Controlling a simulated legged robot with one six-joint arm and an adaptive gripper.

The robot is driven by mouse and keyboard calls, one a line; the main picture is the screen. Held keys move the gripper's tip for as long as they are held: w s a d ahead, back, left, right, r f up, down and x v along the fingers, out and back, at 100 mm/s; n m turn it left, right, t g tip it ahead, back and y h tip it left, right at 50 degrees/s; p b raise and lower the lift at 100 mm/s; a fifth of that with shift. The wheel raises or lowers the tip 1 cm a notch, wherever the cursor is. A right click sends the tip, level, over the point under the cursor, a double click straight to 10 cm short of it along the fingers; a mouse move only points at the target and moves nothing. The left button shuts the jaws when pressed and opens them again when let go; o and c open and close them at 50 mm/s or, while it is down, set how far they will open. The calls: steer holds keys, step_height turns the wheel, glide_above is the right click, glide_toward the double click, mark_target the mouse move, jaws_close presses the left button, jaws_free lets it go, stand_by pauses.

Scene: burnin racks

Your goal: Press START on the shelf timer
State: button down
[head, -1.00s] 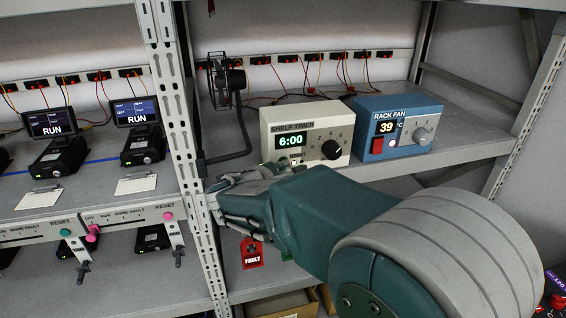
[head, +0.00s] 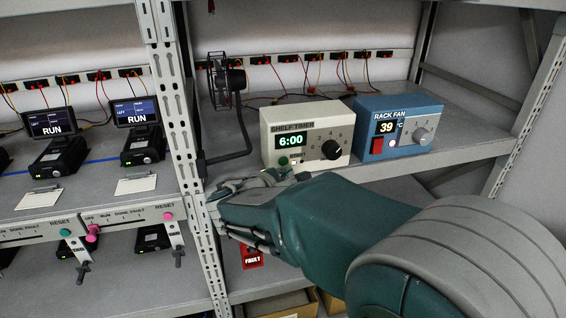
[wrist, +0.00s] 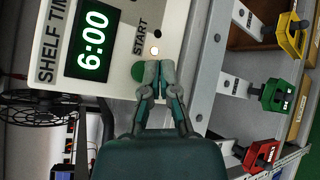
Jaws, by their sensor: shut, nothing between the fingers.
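The shelf timer (head: 305,133) is a cream box on the shelf with a green 6:00 display (head: 291,141) and a black dial (head: 332,149). Its green START button (head: 284,161) shows at the lower left of the face. In the wrist view the timer is turned sideways. There the green button (wrist: 138,71) is partly hidden behind my gripper (wrist: 158,72), whose fingertips are together and empty. They are right at the button, beside the START label (wrist: 140,37) and a lit lamp (wrist: 155,50). I cannot tell whether they touch it.
A blue rack fan box (head: 393,127) reading 39 stands right of the timer. A small black fan (head: 226,80) and a metal upright (head: 179,110) are at left. A red FAULT tag (head: 251,256) hangs below the shelf edge.

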steer(key=s, duration=0.2)
steer(key=s+d, duration=0.1)
steer(key=s, duration=0.1)
steer(key=shift+s+d, duration=0.15)
steer(key=shift+s, duration=0.1)
stand_by(0.5)
steer(key=s+d+f+m+g, duration=0.2)
steer(key=s+d+m+g, duration=0.6)
steer(key=s+d+m, duration=0.5)
steer(key=s+d+f+m+y, duration=0.1)
steer(key=s+m+y, duration=0.4)
steer(key=s, duration=0.5)
steer(key=shift+s+d+m+y, duration=0.15)
steer(key=shift+m+y, duration=0.25)
steer(key=shift+y, duration=0.7)
